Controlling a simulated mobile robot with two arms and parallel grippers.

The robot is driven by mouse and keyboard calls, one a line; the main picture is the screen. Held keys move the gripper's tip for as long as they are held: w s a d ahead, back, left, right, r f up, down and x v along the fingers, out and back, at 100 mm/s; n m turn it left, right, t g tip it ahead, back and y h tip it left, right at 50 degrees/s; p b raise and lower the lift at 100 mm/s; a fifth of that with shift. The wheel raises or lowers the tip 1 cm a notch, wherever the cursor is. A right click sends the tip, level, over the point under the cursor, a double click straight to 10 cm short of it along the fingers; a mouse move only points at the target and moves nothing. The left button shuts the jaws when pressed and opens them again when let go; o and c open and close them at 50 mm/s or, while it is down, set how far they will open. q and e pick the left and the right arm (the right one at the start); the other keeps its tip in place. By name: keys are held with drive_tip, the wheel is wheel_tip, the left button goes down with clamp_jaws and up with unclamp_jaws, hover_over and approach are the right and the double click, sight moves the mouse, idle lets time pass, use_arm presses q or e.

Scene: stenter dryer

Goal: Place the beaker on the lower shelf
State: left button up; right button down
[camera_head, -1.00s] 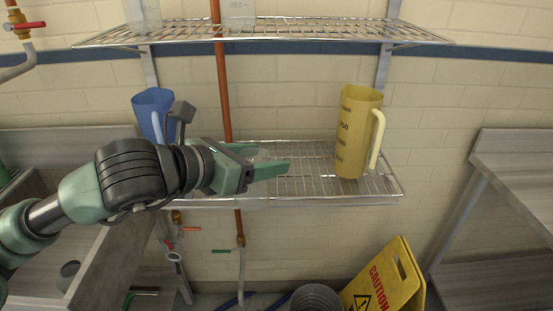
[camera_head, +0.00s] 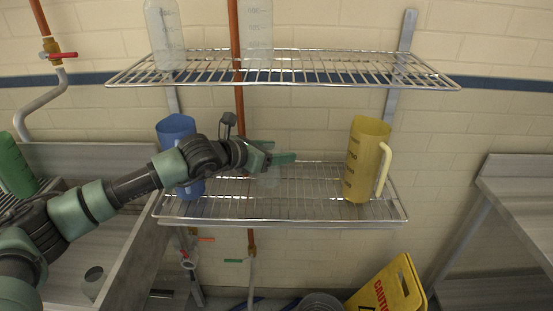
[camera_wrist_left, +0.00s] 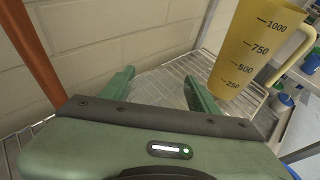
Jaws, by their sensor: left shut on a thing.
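My left gripper (camera_head: 280,160) reaches over the lower wire shelf (camera_head: 300,208), between the blue jug and the yellow jug. Its fingers are shut on a clear beaker (camera_head: 266,178), which shows only faintly below the fingers. In the left wrist view the two green fingers (camera_wrist_left: 158,86) stand apart with the beaker's transparent body (camera_wrist_left: 155,95) hard to make out between them. The beaker looks near the shelf's wires; I cannot tell whether it touches them. My right gripper is not in view.
A yellow jug (camera_head: 360,165) stands at the shelf's right end; a blue jug (camera_head: 177,132) is at its left, partly behind my arm. Two clear bottles (camera_head: 166,35) (camera_head: 258,30) stand on the upper shelf (camera_head: 300,72). A copper pipe (camera_head: 239,120) runs behind. The shelf's middle is clear.

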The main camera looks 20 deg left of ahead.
use_arm(q)
wheel_tip(320, 180, down, 3)
drive_tip(key=shift+w+f+p, duration=0.1)
drive_tip(key=shift+p, duration=0.75)
drive_tip(key=shift+w+f, duration=0.1)
drive_tip(key=shift+f, duration=0.25)
drive_tip(key=shift+f, duration=0.15)
drive_tip(key=o, duration=1.4)
drive_tip(key=shift+c, duration=0.2)
